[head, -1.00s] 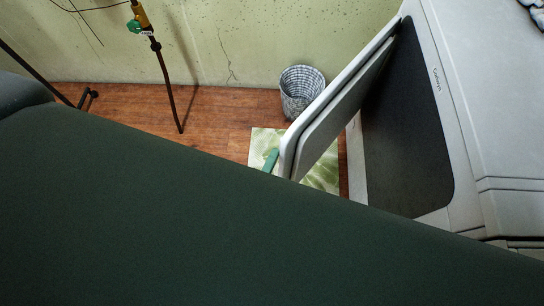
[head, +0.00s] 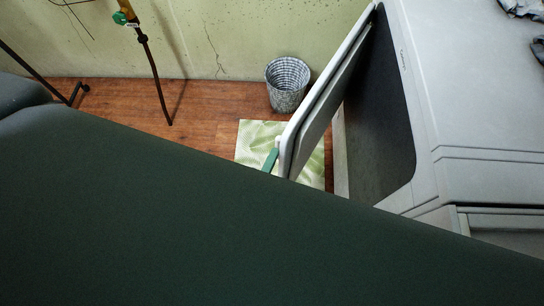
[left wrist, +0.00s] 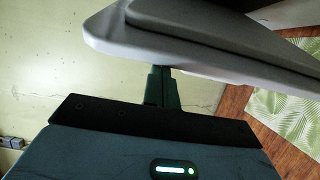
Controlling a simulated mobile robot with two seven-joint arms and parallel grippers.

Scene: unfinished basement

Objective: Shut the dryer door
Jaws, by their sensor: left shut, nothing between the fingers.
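The dryer door (head: 328,83) is a white panel with a grey inner face. It stands open, swung out from the dryer (head: 468,95), with a clear gap before the dark opening (head: 378,125). My left gripper (head: 272,159) shows as a green tip at the outer side of the door's free edge. In the left wrist view its closed fingers (left wrist: 161,88) reach the white door's edge (left wrist: 140,45); they appear to touch it, holding nothing. My left arm hides the lower part of the dryer and door. My right gripper is not in view.
A woven basket (head: 287,85) stands on the wooden floor by the wall, behind the door. A green leaf-pattern mat (head: 252,138) lies under the door. Cloth (head: 522,8) lies on the dryer top.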

